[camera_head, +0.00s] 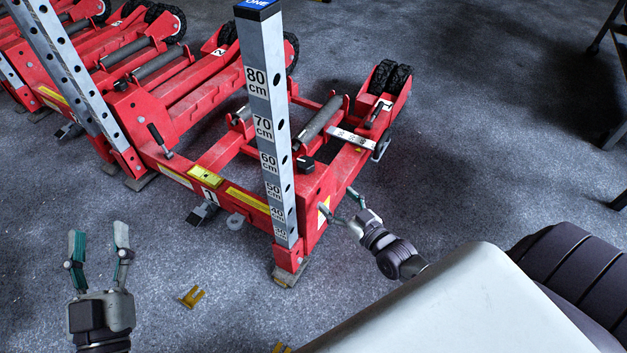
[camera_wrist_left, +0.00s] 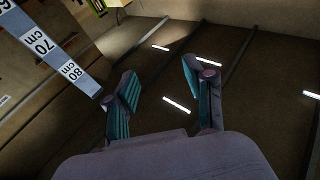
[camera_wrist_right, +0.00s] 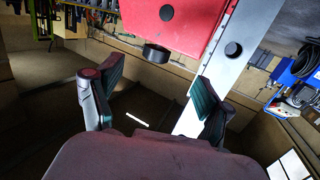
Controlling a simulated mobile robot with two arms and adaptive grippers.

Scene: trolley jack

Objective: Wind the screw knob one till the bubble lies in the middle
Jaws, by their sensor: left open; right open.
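The red trolley jack (camera_head: 318,190) stands on the grey floor with a tall silver measuring post (camera_head: 268,120) at its near corner. A yellow block (camera_head: 213,178), possibly the level, lies on its front beam near a label "1"; its bubble is too small to see. My right gripper (camera_head: 338,201) is open and empty, close beside the jack's right side. In the right wrist view a short black cylinder (camera_wrist_right: 157,53), perhaps a screw knob, sits under a red plate (camera_wrist_right: 170,22), ahead of the open fingers. My left gripper (camera_head: 99,236) is open and empty over bare floor at the left.
More red jacks (camera_head: 150,75) stand behind at the left. A yellow forked piece (camera_head: 192,297) lies on the floor between my left gripper and the jack. Dark stand legs (camera_head: 612,140) are at the right edge. Floor behind the jack at the right is clear.

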